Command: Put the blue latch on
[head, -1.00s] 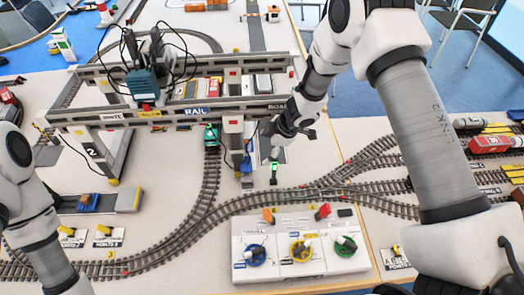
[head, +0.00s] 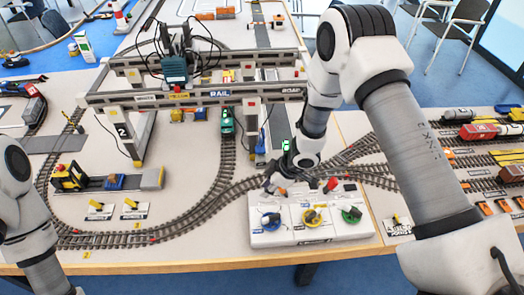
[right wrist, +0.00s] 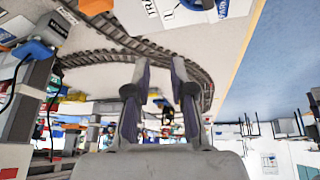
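The white control panel (head: 262,238) carries a blue round dial (head: 264,223) at its left, with a small handle on top. It is the blue part I see that best fits the latch. A yellow dial (head: 309,226) and a green dial (head: 356,218) sit to its right. My right gripper (head: 270,184) is above the panel's back left edge, behind the blue dial and apart from it. In the right wrist view its two fingers (right wrist: 157,75) stand apart with nothing between them. My left arm enters at the left; its gripper is out of view.
An orange switch (head: 283,191), partly hidden by my gripper, and a red switch (head: 331,184) stand along the panel's back. Tracks (head: 205,207) curve behind and left of it. The gantry crane (head: 206,96) stands farther back. The table's front edge is close to the panel.

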